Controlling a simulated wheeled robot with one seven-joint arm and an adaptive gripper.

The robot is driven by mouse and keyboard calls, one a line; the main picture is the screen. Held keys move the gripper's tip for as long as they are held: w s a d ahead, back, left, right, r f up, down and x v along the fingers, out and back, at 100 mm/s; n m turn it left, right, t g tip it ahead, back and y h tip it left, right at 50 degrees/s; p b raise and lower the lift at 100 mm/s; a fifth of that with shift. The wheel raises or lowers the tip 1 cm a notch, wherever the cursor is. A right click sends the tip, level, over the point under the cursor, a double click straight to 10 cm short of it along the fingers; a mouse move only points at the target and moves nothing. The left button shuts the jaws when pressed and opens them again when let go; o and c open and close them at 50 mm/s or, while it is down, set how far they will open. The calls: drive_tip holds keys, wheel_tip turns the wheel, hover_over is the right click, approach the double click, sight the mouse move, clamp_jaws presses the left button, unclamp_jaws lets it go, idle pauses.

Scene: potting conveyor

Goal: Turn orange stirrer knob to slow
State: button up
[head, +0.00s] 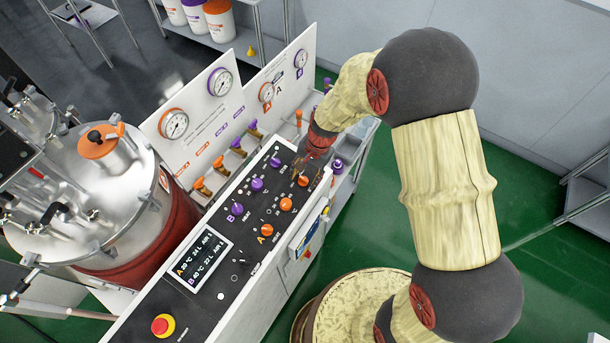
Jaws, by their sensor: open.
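The control panel (215,278) carries a row of orange knobs and a row of purple knobs. The orange knobs are a far one (304,180), a middle one (286,204) and a near one (266,230). Their small labels are too small to read, so I cannot tell from lettering which is the stirrer knob. My gripper (303,170) points down at the panel's far end, close above or around the far orange knob. It is open; its dark fingers are small and partly hidden, and I cannot tell whether they touch the knob.
A backboard with gauges (174,124) and several orange and purple levers (202,187) stand left of the panel. A steel tank (90,200) is farther left. A display (200,266) and a red emergency button (162,325) are at the near end. Green floor lies right.

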drive_tip(key=v, duration=1.2)
drive_tip(key=shift+s+a, duration=0.1)
drive_tip(key=s+d+f+n+t+h+b, duration=0.1)
drive_tip(key=s+d+b, duration=0.4)
drive_tip(key=s+b, duration=0.5)
drive_tip(key=s+d+f+n+t+h+b, duration=0.1)
drive_tip(key=s+d+n+t+b, duration=0.3)
drive_tip(key=s+b, duration=0.6)
drive_tip(key=d+n+b, duration=0.2)
drive_tip(key=b, duration=0.3)
drive_tip(key=shift+d+f+t, duration=0.25)
drive_tip(key=shift+f+t, duration=0.05)
